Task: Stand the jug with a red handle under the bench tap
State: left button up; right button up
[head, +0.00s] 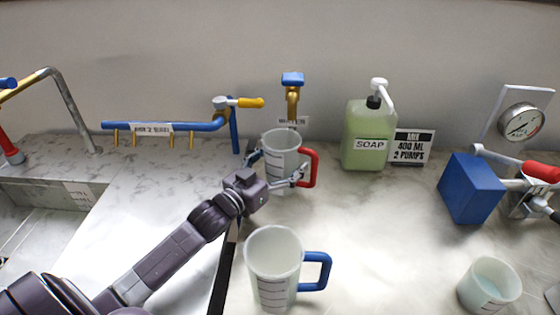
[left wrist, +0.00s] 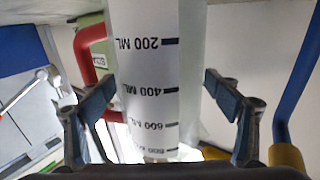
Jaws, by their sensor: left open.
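The jug with the red handle (head: 281,147) stands upright on the worktop at the back, just in front of and below the bench tap (head: 292,90), which has a blue top and a brass body. I cannot tell whether its mouth is exactly under the spout. Its red handle (head: 311,168) points right. My left gripper (head: 277,168) is open, with one finger on each side of the jug. In the left wrist view the jug's marked wall (left wrist: 150,85) fills the space between the fingers, close to both tips; contact is unclear. My right gripper is not in view.
A blue-handled jug (head: 274,262) stands in front, near my left arm. A blue pipe with a yellow lever (head: 238,102) lies left of the tap. A soap bottle (head: 368,135), a sign (head: 411,146), a blue box (head: 470,188) and a cup (head: 489,287) are to the right. The middle worktop is clear.

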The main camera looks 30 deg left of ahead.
pick_arm(q)
jog(key=shift+s+r, duration=0.1)
jog(key=s+a+b, duration=0.1)
jog(key=s, duration=1)
jog(key=shift+s+a, duration=0.35)
